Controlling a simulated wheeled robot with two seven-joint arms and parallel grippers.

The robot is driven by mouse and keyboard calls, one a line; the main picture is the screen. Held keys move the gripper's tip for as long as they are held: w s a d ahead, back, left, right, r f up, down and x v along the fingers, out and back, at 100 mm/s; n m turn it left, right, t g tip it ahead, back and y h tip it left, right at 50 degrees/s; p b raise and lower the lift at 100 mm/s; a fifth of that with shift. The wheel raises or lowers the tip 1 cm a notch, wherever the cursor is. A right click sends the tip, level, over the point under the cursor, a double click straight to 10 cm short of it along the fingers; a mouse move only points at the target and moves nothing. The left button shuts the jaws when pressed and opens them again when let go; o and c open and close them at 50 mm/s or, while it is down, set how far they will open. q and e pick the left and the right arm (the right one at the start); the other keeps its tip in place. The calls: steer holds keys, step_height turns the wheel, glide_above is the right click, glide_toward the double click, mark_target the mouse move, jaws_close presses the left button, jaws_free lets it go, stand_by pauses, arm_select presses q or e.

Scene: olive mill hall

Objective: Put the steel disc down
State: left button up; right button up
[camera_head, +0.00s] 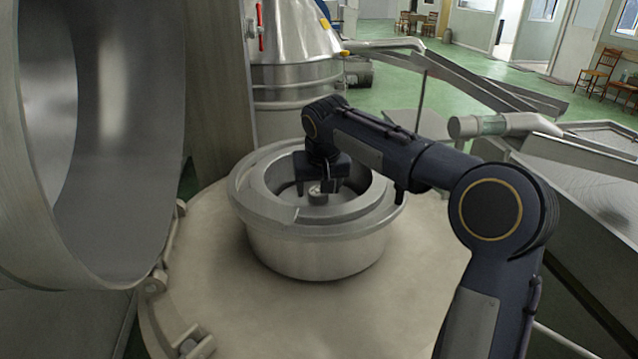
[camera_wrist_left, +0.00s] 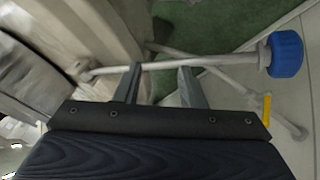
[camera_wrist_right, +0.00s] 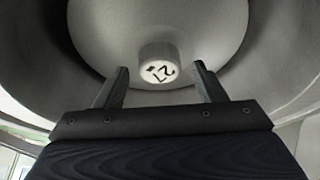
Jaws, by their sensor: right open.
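The steel disc (camera_head: 345,206) lies inside a round steel bowl (camera_head: 315,252), with a short knob (camera_head: 318,190) at its middle. In the right wrist view the disc (camera_wrist_right: 205,40) fills the upper middle, and its knob (camera_wrist_right: 158,52) carries a dark mark on top. My right gripper (camera_head: 322,188) reaches down into the bowl over the knob. In the right wrist view its fingers (camera_wrist_right: 160,68) stand apart on either side of the knob, with visible gaps. My left gripper (camera_wrist_left: 160,68) is open and holds nothing; it is outside the head view.
The bowl stands on a pale round top (camera_head: 225,290) with bare room around it. A big steel drum (camera_head: 120,180) blocks the left. A steel vessel (camera_head: 295,60) stands behind. Metal chutes (camera_head: 590,165) are at right. A bar with a blue knob (camera_wrist_left: 286,54) crosses beyond my left fingers.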

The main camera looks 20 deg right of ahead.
mark_target(319, 196)
steer(key=shift+r, duration=0.35)
steer(key=shift+r+p, duration=0.6)
steer(key=shift+p, duration=0.05)
steer(key=b+v, duration=0.1)
steer(key=v, duration=0.2)
steer(key=shift+f, duration=0.1)
steer(key=d+v, duration=0.1)
steer(key=v, duration=0.7)
steer(key=shift+s+a+r+b, duration=0.25)
steer(key=shift+a+b, duration=0.15)
steer(key=shift+a, duration=0.15)
